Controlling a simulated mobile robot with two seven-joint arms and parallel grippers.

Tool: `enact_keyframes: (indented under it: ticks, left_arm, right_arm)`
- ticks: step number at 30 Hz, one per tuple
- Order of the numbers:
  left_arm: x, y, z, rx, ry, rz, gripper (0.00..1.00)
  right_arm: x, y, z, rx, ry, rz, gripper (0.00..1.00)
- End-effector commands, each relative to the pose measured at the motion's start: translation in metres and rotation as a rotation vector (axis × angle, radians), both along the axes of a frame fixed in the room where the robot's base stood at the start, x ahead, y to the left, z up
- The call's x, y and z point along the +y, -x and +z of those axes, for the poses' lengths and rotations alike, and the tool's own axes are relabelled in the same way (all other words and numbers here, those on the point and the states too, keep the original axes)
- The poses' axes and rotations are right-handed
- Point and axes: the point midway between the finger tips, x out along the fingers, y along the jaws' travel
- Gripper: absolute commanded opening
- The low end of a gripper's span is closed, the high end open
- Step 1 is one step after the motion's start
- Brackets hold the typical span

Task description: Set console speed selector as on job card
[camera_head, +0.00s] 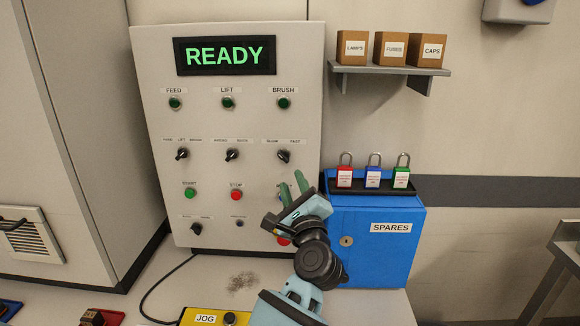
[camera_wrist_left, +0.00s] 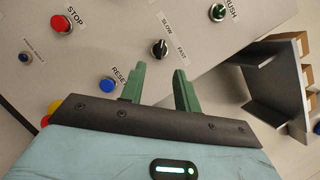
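The speed selector (camera_head: 284,156) is a black knob under the SLOW and FAST labels, at the right of the grey console (camera_head: 260,120). It also shows in the left wrist view (camera_wrist_left: 159,48), where its white mark appears to point toward SLOW. My left gripper (camera_head: 293,184) is open and empty, its green fingers just below the selector in the head view. In the wrist view the fingertips (camera_wrist_left: 160,70) are apart, with the knob beyond the gap between them. I cannot see any contact. No job card shows. My right gripper is not in view.
A blue RESET button (camera_wrist_left: 107,85) and red STOP button (camera_head: 236,195) are near the left gripper. Two other selectors (camera_head: 182,154) (camera_head: 232,155) share the knob row. A blue spares box (camera_head: 375,250) with padlocks on top stands at right, below a shelf (camera_head: 390,70).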

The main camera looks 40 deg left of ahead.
Motion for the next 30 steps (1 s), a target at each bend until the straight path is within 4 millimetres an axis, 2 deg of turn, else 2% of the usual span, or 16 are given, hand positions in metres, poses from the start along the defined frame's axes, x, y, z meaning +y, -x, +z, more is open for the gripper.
enact_keyframes:
  ticks: [5, 18, 30]
  left_arm:
    - [0.008, -0.007, 0.005, 0.000, -0.007, 0.001, 0.32]
    - [0.050, -0.045, 0.021, 0.003, -0.009, 0.000, 0.32]
    - [0.055, -0.050, 0.021, 0.004, -0.007, 0.000, 0.32]
  right_arm:
    - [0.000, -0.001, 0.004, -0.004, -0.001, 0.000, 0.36]
    - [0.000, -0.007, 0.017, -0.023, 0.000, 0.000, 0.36]
    - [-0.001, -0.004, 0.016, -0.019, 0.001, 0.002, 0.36]
